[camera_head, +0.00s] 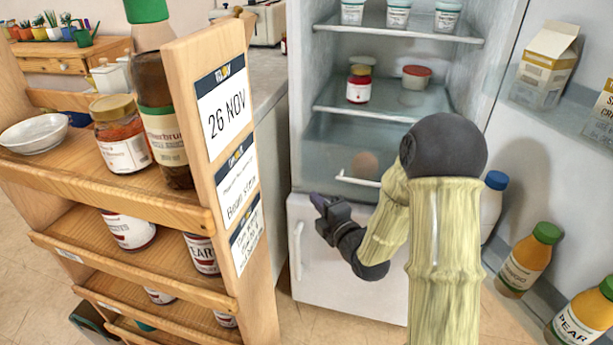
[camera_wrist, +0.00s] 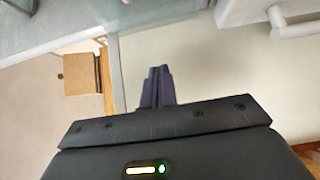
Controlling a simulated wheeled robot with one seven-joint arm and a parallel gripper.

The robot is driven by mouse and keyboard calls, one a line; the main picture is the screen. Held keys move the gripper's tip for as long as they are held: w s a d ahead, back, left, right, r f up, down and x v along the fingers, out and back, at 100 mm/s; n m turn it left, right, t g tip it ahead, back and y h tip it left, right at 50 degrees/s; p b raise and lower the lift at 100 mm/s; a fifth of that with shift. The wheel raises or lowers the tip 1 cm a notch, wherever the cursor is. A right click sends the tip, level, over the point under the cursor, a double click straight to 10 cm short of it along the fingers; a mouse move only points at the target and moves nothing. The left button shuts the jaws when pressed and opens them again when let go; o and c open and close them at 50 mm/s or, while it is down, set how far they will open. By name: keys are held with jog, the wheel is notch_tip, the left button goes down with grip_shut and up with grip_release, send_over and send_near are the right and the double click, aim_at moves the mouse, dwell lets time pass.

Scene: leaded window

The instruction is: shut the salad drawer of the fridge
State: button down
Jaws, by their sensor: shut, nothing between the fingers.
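The fridge (camera_head: 300,75) stands open in the head view. Its salad drawer (camera_head: 325,150) is the clear bin at the bottom of the compartment, with a white bar handle (camera_head: 352,181) and a round brownish item inside. My arm hides the drawer's right part, and I cannot tell how far it sticks out. My gripper (camera_head: 318,202) is shut and empty, in front of the drawer's lower left, near the top of the white lower door (camera_head: 330,270). In the wrist view, the closed fingers (camera_wrist: 158,72) point up the picture, with a white handle (camera_wrist: 290,22) at upper right.
A wooden shelf rack (camera_head: 195,60) with jars and a bottle stands close on the left. The open fridge door (camera_head: 540,150) on the right holds cartons and bottles. Shelves above the drawer hold jars (camera_head: 359,84) and tubs.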

aim_at(306, 175)
jog(key=x, duration=0.3)
jog(key=d+b+x, duration=0.1)
jog(key=x, duration=0.2)
jog(key=w+d+x, duration=0.1)
jog(key=x, duration=0.3)
jog(key=shift+f, duration=0.1)
jog(key=shift+w+d, duration=0.1)
jog(key=shift+w, duration=0.4)
